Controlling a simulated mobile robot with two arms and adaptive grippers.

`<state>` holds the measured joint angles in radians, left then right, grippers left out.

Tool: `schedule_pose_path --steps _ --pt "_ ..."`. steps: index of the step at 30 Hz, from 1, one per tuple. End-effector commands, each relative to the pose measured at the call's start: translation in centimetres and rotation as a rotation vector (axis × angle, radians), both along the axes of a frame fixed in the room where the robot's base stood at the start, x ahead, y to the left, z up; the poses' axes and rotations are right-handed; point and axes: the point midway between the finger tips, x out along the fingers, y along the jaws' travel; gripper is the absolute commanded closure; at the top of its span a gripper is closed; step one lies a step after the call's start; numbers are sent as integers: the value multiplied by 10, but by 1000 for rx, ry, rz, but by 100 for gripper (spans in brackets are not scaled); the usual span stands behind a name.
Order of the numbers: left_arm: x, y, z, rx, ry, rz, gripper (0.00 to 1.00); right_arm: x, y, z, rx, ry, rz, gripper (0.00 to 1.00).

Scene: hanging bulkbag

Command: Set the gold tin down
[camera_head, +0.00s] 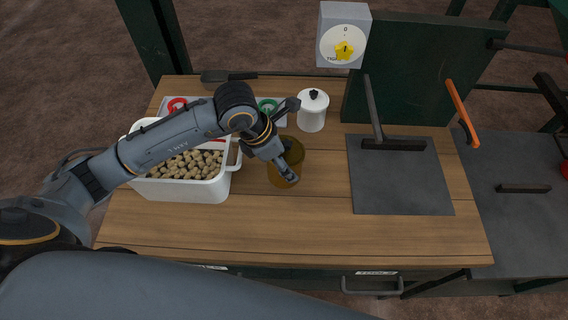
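The gold tin (272,175) is upright at the middle of the wooden worktop, right of the white crate; I cannot tell whether its base touches the wood. My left gripper (289,142) is over it. Its fingers look spread wide: one reaches down in front of the tin and covers part of it, the other sticks out at the back, apart from the tin. The tin's rim and inside are partly hidden by the gripper. My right gripper is not in view.
A white crate (185,190) full of corks or pellets stands left. A white lidded jar (312,115) stands just behind the tin. A dark plate (398,185) lies right. The front wood is clear.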

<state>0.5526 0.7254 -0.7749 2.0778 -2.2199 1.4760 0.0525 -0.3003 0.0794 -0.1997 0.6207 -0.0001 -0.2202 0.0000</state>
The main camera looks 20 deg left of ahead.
Motion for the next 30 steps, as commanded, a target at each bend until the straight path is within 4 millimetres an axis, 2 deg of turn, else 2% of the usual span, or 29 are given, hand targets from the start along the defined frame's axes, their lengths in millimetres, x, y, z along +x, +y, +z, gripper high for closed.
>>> schedule_pose_path --steps 4,11,21,22,25,30 --pt "8 2 -8 0 -1 1 90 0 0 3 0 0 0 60" --pt "7 2 -35 -2 -1 0 90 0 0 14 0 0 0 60" --pt "7 1 -40 -2 -4 0 90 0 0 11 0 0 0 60" --pt "7 2 -41 0 -2 -1 25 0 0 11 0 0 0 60" --pt "7 2 -40 0 0 0 7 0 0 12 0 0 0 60" --pt "7 2 -40 0 0 0 7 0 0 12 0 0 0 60"
